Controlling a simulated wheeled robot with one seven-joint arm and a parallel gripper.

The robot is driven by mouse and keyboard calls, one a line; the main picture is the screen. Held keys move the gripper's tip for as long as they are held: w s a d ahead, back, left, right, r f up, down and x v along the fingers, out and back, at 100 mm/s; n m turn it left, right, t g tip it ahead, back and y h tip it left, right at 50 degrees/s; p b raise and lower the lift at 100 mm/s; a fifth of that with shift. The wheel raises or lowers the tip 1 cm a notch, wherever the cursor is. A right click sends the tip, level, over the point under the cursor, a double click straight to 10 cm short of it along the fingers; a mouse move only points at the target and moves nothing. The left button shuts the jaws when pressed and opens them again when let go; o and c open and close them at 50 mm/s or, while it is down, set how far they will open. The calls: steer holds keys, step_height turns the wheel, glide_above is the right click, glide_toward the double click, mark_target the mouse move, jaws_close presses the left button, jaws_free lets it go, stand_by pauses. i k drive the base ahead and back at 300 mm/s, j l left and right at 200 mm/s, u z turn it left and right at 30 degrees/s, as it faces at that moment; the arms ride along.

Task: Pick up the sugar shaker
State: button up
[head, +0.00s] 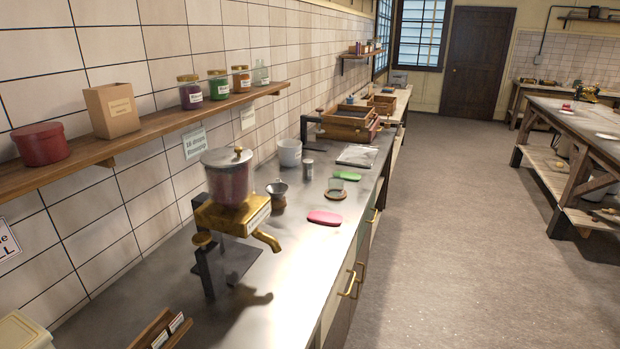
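A small grey metal cylinder (308,169), which looks like the sugar shaker, stands upright on the steel counter (300,235). It is just right of a white pot (289,152) and left of a green pad (347,176). It is too small in the picture for me to make out its lid or any label. My gripper is not in view.
A brass dispenser (235,212) with a lidded jar stands nearer on the counter. A wall shelf (150,130) runs along the left. The floor (440,220) to the right is clear.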

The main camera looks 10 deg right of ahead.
mark_target(307, 164)
steer(key=i+l+u, duration=0.1)
steer(key=i+l, duration=0.15)
steer(key=i+l+u, duration=0.6)
steer(key=l+u, duration=0.25)
steer(key=l, duration=0.25)
steer(key=i+l+u, duration=0.15)
steer(key=l+u, duration=0.3)
steer(key=l, duration=0.2)
steer(key=l+u, duration=0.4)
steer(key=l, duration=0.3)
steer(key=l+u, duration=0.45)
steer(key=l, duration=0.3)
steer(key=k+l+u, duration=0.25)
steer(key=l+u, duration=0.15)
steer(key=l, duration=0.25)
